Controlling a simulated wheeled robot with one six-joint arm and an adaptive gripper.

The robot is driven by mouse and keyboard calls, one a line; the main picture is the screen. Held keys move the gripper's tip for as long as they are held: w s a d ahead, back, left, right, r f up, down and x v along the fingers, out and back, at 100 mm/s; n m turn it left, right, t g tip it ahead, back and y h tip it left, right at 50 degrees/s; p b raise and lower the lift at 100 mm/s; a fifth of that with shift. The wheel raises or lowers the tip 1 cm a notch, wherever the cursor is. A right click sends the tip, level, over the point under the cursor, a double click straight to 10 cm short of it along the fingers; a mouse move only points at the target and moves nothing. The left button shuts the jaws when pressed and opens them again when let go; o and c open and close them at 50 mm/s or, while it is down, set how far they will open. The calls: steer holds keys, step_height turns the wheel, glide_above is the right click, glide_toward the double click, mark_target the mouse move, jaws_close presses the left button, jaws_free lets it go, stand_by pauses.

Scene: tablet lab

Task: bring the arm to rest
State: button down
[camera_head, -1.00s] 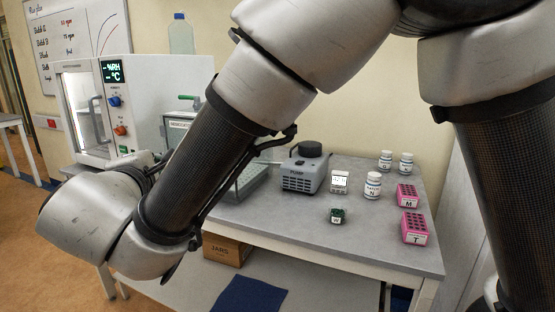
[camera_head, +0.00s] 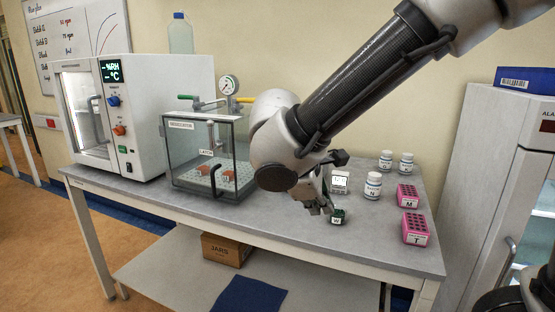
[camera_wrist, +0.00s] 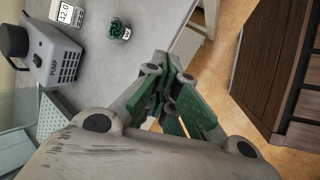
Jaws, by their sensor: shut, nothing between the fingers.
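My gripper (camera_head: 322,205) hangs from my arm over the front part of the bench, close to a small dark green item labelled W (camera_head: 338,216). In the wrist view my gripper (camera_wrist: 168,72) has its green-padded fingers together with nothing between them. The small green item (camera_wrist: 119,30) stands on the bench top, apart from the fingers in that view. My arm hides the pump in the head view.
The bench (camera_head: 290,232) carries a climate chamber (camera_head: 145,105), a glass desiccator (camera_head: 205,160), white bottles (camera_head: 373,186) and pink racks (camera_head: 415,228). The pump (camera_wrist: 50,55) shows in the wrist view. A cabinet (camera_head: 490,150) stands right.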

steer(key=s+d+r+m+y, duration=0.1)
steer(key=s+d+m, duration=0.3)
steer(key=d, duration=0.5)
steer(key=s+d+r+m+y, duration=0.2)
steer(key=s+d+m, duration=0.2)
steer(key=d, duration=0.5)
steer(key=s+d+r+m+y, duration=0.1)
steer(key=s+d+r+m, duration=0.1)
steer(key=s+d+m, duration=0.2)
steer(key=d+m, duration=0.3)
steer(key=d, duration=0.2)
steer(key=shift+s+d+y, duration=0.15)
steer(key=shift+d+y, duration=0.05)
steer(key=shift+y, duration=0.1)
steer(key=shift+g, duration=0.3)
